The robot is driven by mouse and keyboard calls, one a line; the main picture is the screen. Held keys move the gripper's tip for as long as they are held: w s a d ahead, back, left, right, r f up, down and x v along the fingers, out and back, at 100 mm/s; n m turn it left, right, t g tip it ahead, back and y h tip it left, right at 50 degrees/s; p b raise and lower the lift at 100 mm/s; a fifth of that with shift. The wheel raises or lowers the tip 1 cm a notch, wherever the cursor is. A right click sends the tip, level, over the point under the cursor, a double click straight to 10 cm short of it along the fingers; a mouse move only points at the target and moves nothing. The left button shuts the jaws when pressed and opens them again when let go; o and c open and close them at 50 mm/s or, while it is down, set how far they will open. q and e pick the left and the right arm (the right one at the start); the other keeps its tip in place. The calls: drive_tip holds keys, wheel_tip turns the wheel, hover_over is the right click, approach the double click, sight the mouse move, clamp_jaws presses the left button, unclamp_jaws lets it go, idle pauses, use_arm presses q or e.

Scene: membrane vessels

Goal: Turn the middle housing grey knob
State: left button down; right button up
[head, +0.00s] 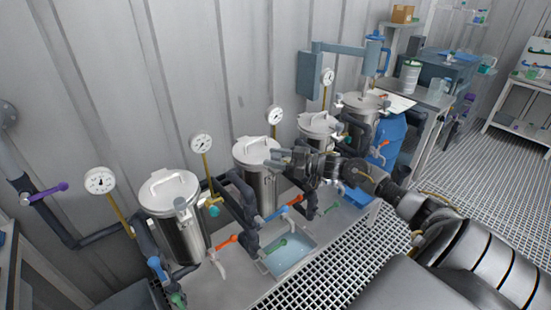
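Several steel housings with round lids stand in a row along the wall. My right gripper (283,158) reaches in from the right to the front right edge of the lid of the second housing from the left (250,155). A small grey part shows at the fingertips, but the gripper mostly hides that housing's grey knob. I cannot tell whether the fingers touch it or are closed on it. The leftmost housing (172,200) has a grey knob (181,204) at its front. The third housing (318,125) stands behind my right wrist. My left gripper is not in view.
Pressure gauges (201,144) on brass stems rise beside the housings. Dark pipes with red (226,240) and blue (157,266) valve handles run between them. A blue barrel (388,140) stands at the right. Grating covers the floor.

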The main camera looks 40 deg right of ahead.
drive_tip(key=shift+s+d+f, duration=0.1)
drive_tip(key=shift+s+d, duration=0.1)
drive_tip(key=shift+s, duration=0.05)
drive_tip(key=b+v, duration=0.1)
drive_tip(key=v, duration=0.9)
drive_tip(key=shift+b, duration=0.3)
idle(0.9)
